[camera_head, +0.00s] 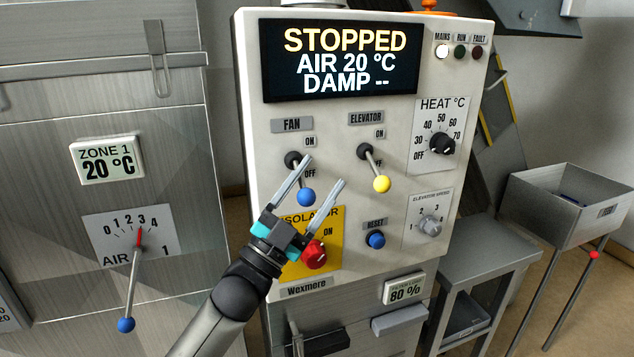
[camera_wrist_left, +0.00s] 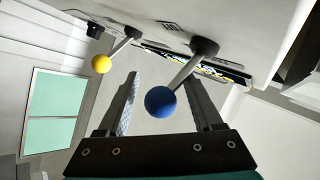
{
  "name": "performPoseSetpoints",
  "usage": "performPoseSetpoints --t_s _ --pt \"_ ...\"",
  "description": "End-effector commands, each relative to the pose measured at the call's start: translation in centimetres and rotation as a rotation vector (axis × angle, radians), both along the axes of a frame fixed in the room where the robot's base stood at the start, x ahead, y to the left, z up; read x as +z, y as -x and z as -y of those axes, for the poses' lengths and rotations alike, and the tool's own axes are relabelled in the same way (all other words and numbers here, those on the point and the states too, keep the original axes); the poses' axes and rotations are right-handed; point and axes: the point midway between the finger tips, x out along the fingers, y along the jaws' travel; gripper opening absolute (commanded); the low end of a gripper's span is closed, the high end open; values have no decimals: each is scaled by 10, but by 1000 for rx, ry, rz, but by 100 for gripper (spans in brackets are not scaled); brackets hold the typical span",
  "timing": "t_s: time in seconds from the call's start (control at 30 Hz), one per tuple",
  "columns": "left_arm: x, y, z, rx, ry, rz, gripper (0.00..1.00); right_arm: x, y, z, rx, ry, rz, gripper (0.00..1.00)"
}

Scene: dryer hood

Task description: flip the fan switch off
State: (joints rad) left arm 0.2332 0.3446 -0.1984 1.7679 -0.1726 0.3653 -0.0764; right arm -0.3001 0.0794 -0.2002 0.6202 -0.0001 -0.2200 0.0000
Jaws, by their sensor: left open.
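The fan switch (camera_head: 307,196) is a lever with a blue ball tip on the control panel, under the FAN label. Its lever points down, towards the OFF mark. My left gripper (camera_head: 323,170) is open in front of the panel, with one finger on each side of the blue ball in the head view. In the left wrist view the blue ball (camera_wrist_left: 161,102) shows between the two open fingers (camera_wrist_left: 160,95), and they do not appear to grip it. My right gripper is in neither view.
The elevator lever (camera_head: 381,184) with a yellow ball is just right of the fan switch. The red isolator knob (camera_head: 314,254) and blue reset button (camera_head: 376,240) lie below. The display (camera_head: 342,58) reads STOPPED. An air lever (camera_head: 126,324) is on the left cabinet.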

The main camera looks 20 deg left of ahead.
Motion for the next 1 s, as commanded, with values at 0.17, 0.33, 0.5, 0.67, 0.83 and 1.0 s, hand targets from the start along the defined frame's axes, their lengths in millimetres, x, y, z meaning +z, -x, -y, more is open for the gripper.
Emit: performPoseSetpoints --t_s 0.17,0.33,0.5,0.67,0.83,1.0 --pt "1 1 0 -1 1 3 67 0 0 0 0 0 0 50" --pt "-8 9 -5 -2 1 1 67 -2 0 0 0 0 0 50" --pt "-26 29 -16 -1 0 -1 67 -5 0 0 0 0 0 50" --pt "-45 51 -28 -1 -1 -2 67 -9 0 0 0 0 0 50" --pt "-65 75 -41 1 -1 -2 67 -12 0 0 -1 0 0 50" --pt "-81 93 -52 1 -1 -2 67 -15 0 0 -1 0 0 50"
